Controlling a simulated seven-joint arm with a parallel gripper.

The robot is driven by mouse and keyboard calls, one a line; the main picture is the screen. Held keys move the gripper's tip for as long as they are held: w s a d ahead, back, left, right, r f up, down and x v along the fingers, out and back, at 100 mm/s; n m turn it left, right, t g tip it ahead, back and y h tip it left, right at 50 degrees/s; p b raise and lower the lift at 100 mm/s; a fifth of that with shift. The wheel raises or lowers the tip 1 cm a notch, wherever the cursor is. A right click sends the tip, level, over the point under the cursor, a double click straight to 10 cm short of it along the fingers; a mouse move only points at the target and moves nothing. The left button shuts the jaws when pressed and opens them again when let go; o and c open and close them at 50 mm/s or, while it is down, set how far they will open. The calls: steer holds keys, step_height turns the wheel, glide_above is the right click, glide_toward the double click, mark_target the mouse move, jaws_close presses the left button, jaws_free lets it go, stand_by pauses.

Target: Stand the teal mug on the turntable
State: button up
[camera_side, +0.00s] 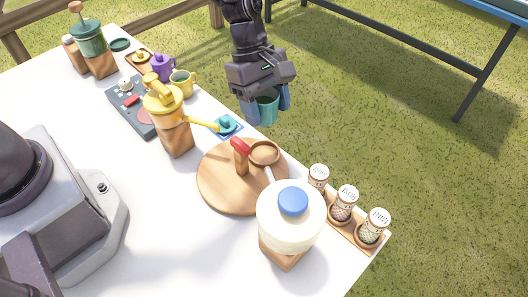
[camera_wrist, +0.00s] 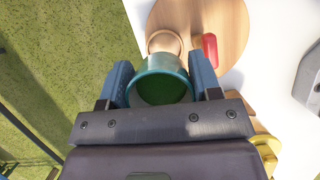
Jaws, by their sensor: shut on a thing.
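The teal mug (camera_side: 266,104) is upright between the blue fingers of my gripper (camera_side: 268,107), which is shut on it. In the side view they show beyond the table's edge, in front of the grass. The wrist view shows the mug (camera_wrist: 161,84) from above, its inside dark green, with a finger of my gripper (camera_wrist: 162,86) on either side. The round wooden turntable (camera_side: 221,188) lies on the table, lower left of the mug in the side view. It bears a brown cup (camera_side: 264,153) and a red-topped wooden piece (camera_side: 241,157). The turntable (camera_wrist: 220,22) is above the mug in the wrist view.
Spice jars (camera_side: 345,204) line the table edge. A yellow-topped dispenser (camera_side: 172,122) stands left of the turntable. Bare table (camera_side: 150,215) lies at lower left.

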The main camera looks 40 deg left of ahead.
mark_target(271, 162)
step_height(271, 162, down, 10)
steer(key=shift+f, duration=0.25)
steer(key=shift+f, duration=0.1)
steer(key=o, duration=0.8)
steer(key=v, duration=1.2)
steer(key=s+a+r+m+t, duration=0.25)
steer(key=s+r+m, duration=0.2)
steer(key=r, duration=0.55)
steer(key=s+a+r+m+t+y, duration=0.2)
steer(key=s+a+r+m, duration=0.2)
steer(key=s, duration=0.4)
steer(key=s+a+r+m+t+y, duration=0.2)
steer(key=s+a+r+m, duration=0.2)
steer(key=s+r+m, duration=0.2)
steer(key=shift+s+a+r+m+y, duration=0.25)
steer(key=shift+s+m+y, duration=0.05)
steer(key=shift+s+m, duration=0.85)
